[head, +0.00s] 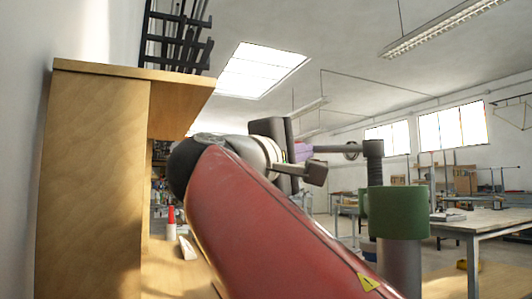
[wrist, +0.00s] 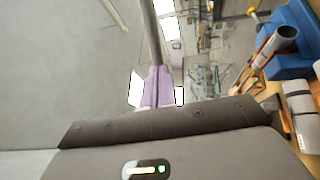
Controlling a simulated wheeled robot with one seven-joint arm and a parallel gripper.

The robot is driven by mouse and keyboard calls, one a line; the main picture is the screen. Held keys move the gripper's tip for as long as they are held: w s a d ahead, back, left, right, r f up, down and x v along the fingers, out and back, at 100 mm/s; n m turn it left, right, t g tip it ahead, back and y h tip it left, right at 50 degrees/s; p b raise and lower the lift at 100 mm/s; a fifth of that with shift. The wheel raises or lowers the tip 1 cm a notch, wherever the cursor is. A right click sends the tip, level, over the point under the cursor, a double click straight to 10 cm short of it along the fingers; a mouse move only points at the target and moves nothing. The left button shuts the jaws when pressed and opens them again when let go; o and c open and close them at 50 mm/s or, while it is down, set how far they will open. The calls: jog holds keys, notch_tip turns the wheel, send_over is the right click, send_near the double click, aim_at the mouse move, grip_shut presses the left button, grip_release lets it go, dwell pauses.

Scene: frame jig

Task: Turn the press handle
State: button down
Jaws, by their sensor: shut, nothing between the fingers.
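The press handle (head: 330,149) is a thin dark grey horizontal bar in the head view. It runs from the ribbed top of a dark upright post (head: 375,168) leftward to my gripper (head: 303,152). In the wrist view the bar (wrist: 151,35) runs upward from my gripper (wrist: 156,72). My gripper's purple fingers are shut together with nothing between them. Their tips are at or very near the end of the bar; I cannot tell whether they touch it. A green collar (head: 398,212) sits on a grey column below the handle.
A wooden cabinet (head: 95,180) stands close on the left, with a dark rack (head: 180,38) above it. A red and white bottle (head: 171,222) stands behind my arm. A workbench (head: 470,222) is at the right. The wrist view shows a blue thing (wrist: 292,45) at upper right.

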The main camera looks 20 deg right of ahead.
jog(key=shift+w+d+m+g+p, duration=0.1)
jog(key=shift+w+m+g+p, duration=0.2)
jog(key=shift+g, duration=0.2)
jog(key=shift+d+h, duration=0.15)
jog(key=shift+h, duration=0.15)
